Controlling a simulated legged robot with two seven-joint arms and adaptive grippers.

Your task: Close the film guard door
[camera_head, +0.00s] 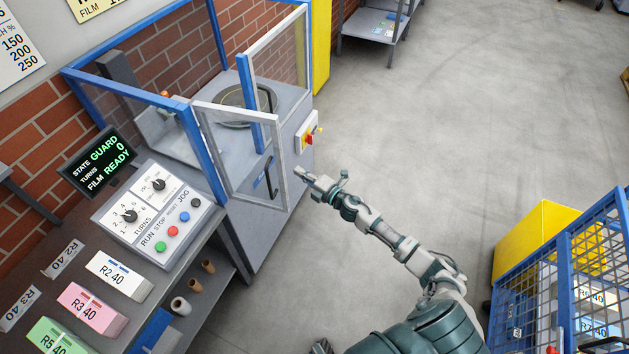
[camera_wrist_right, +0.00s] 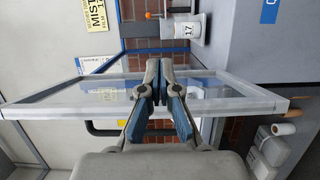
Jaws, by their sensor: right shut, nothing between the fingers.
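The film guard door (camera_head: 242,195) is a clear panel in a pale grey frame. It stands ajar from the wrapping machine, swung out toward me from the blue corner post (camera_head: 208,155). My right gripper (camera_head: 299,173) is shut and empty, just right of the door's free edge. In the right wrist view the shut fingertips (camera_wrist_right: 156,82) appear over the door's panel, with its frame (camera_wrist_right: 235,106) across the picture; I cannot tell whether they touch. A dark piece at the head view's bottom edge may be my left gripper (camera_head: 321,347); its jaws are unclear.
The display (camera_head: 101,161) reads STATE GUARD, TURNS 0, FILM READY. A control panel (camera_head: 153,212) with knobs and coloured buttons stands left of the door. A blue mesh cage (camera_head: 560,290) is at lower right. The floor between is clear.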

